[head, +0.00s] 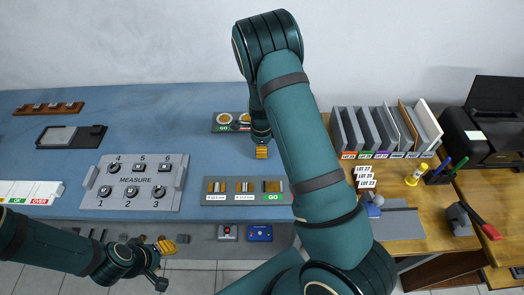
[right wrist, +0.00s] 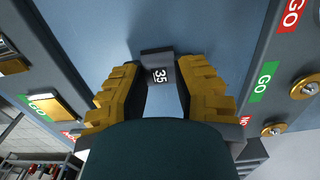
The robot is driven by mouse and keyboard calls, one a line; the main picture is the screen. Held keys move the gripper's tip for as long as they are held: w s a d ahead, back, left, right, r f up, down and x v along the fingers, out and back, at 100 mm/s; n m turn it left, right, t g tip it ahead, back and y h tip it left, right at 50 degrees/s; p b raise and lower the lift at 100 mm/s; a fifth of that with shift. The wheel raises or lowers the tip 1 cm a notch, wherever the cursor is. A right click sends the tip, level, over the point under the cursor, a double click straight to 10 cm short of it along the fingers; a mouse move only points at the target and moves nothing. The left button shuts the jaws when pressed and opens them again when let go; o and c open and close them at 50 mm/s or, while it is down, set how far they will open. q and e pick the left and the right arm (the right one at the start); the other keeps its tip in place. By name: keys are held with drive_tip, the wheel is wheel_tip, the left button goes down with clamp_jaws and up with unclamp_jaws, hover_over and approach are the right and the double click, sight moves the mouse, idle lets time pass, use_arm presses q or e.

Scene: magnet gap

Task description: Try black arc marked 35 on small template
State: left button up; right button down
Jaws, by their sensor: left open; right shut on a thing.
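The black arc marked 35 (right wrist: 158,70) sits between the yellow fingertips of my right gripper (right wrist: 160,85) in the right wrist view. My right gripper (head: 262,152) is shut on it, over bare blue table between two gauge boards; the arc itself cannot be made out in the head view. The back board (head: 215,129) carries brass round templates (head: 224,118) and a green GO label, partly hidden by my right arm. Its brass rounds (right wrist: 305,87) also show in the right wrist view. Which round is the small template cannot be told. My left gripper (head: 166,247) is open and empty at the lower left.
A front gauge board (head: 247,199) with brass pieces lies nearer me. Upright files (head: 370,130) stand right. Blue table is free between tray and boards.

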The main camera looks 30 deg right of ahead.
drive_tip(key=shift+r+p, duration=1.5)
drive_tip(key=shift+r, duration=0.6)
use_arm(q)
wheel_tip(320, 180, up, 4)
drive_tip(key=shift+f, duration=0.25)
use_arm(e)
drive_tip(key=shift+a, duration=0.15)
